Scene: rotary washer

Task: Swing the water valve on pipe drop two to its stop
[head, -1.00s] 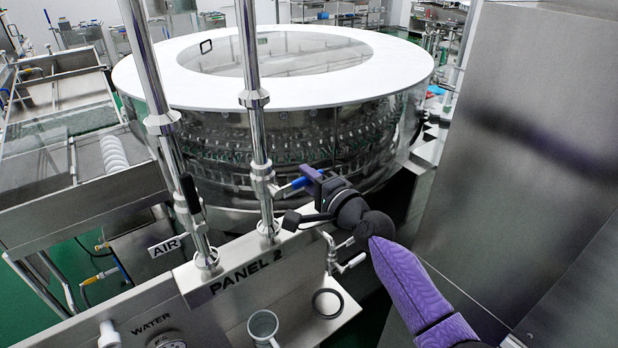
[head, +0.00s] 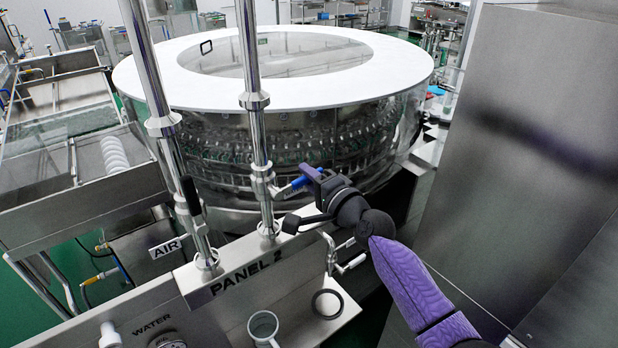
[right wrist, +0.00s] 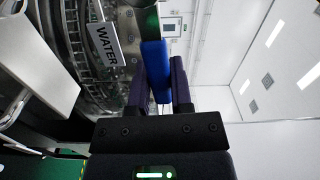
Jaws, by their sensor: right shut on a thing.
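Pipe drop two appears to be the right-hand upright steel pipe (head: 257,140) behind the PANEL 2 plate. A blue valve handle (head: 300,182) sticks out to the right from a fitting low on this pipe. My right gripper (head: 316,180) is shut on the blue handle near its outer end. In the right wrist view the blue handle (right wrist: 155,70) lies between the two dark fingers, with a WATER tag (right wrist: 107,44) beside it. The gripper hides the handle's tip. My left gripper is not in view.
A second upright pipe (head: 163,130) with a black handle (head: 190,195) stands to the left, by an AIR tag (head: 165,248). The round washer (head: 290,150) is behind.

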